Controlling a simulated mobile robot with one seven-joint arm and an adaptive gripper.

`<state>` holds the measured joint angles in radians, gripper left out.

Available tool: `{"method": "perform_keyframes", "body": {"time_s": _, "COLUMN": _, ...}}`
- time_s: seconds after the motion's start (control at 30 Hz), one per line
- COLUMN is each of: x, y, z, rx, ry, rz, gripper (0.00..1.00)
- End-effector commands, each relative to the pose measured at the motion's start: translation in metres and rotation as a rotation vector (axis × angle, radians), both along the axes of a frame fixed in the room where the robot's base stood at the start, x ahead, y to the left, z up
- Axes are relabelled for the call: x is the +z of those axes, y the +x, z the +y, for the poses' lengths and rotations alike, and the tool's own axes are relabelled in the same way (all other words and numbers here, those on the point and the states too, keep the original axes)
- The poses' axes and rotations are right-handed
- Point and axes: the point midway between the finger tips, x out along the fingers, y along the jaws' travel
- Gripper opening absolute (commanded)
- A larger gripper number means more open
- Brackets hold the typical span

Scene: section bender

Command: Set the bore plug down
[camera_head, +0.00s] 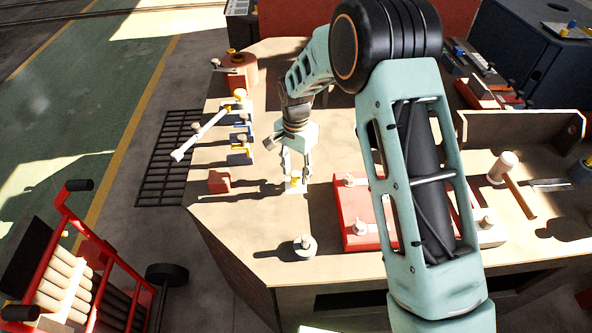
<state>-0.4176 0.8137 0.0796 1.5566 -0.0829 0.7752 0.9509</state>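My gripper (297,173) points down over the middle of the bench. Its fingers stand on either side of a small white piece with a yellow top (295,184). I cannot tell whether they grip it, or whether it touches the bench. A round grey piece with a knob (305,247) stands upright near the front edge, apart from my gripper. Which of these is the bore plug is not clear from this view.
A red block with pale knobs (352,212) lies right of my gripper, partly behind my arm. A mallet (510,180) lies far right. The bench's front left (240,222) is bare.

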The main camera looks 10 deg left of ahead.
Motion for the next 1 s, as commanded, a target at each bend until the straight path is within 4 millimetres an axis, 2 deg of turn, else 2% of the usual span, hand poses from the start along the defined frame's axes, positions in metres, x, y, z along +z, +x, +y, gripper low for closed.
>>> {"method": "perform_keyframes", "body": {"time_s": 0.17, "x": 0.021, "y": 0.001, "z": 0.001, "rx": 0.000, "ry": 0.002, "rz": -0.004, "gripper": 0.39}}
{"method": "perform_keyframes", "body": {"time_s": 0.4, "x": 0.075, "y": 0.002, "z": 0.001, "rx": 0.001, "ry": 0.002, "rz": -0.006, "gripper": 0.39}}
{"method": "perform_keyframes", "body": {"time_s": 0.6, "x": 0.108, "y": 0.001, "z": 0.001, "rx": 0.000, "ry": 0.002, "rz": -0.003, "gripper": 0.39}}
{"method": "perform_keyframes", "body": {"time_s": 0.8, "x": 0.122, "y": 0.000, "z": 0.000, "rx": 0.000, "ry": 0.000, "rz": 0.000, "gripper": 0.39}}
{"method": "perform_keyframes", "body": {"time_s": 1.0, "x": 0.123, "y": 0.000, "z": 0.000, "rx": 0.000, "ry": 0.000, "rz": 0.000, "gripper": 0.39}}
